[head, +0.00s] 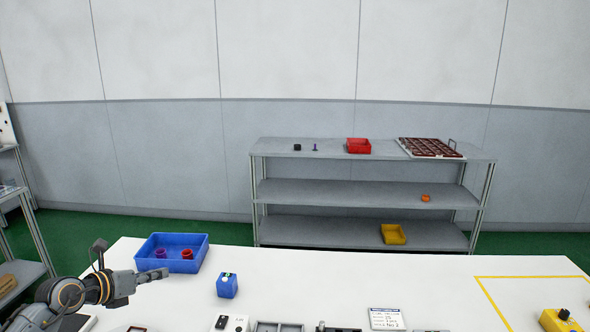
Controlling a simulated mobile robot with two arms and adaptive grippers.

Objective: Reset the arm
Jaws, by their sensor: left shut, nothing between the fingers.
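My left arm comes in from the lower left over the white table. Its gripper (160,273) is shut and empty, pointing right, in front of the near side of a blue bin. No part of my right arm or gripper is in view.
The blue bin (151,265) holds a purple piece (161,253) and a red piece (187,253). A small blue box (227,286) stands right of the gripper. Trays and a label card (386,319) line the front edge. A yellow-taped area and yellow button box (556,321) are at right; mid-table is clear.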

